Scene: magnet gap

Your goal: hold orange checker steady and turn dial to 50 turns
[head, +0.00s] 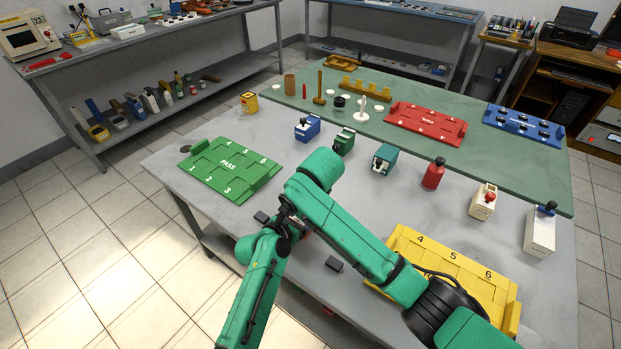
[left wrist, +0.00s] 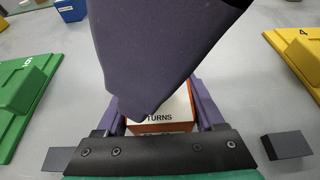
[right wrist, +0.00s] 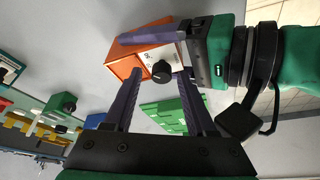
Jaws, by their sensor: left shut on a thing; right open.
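The orange checker (right wrist: 127,52) has a white face with a black dial (right wrist: 162,72). In the left wrist view its white face, printed "TURNS" (left wrist: 160,118), shows between the purple fingers. My left gripper (left wrist: 158,108) is shut on the checker, a finger on each side. My right gripper (right wrist: 160,82) is open, with its fingertips on either side of the dial; contact cannot be told. One right finger crosses the left wrist view and hides much of the checker. In the head view my arms hide the checker and dial.
A green PASS tray (head: 243,187) lies left and a yellow tray (head: 433,258) lies right. Dark blocks (head: 262,217) (head: 334,264) show on either side of my left gripper. Several instruments, including a blue one (head: 307,129) and a red one (head: 433,176), stand behind.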

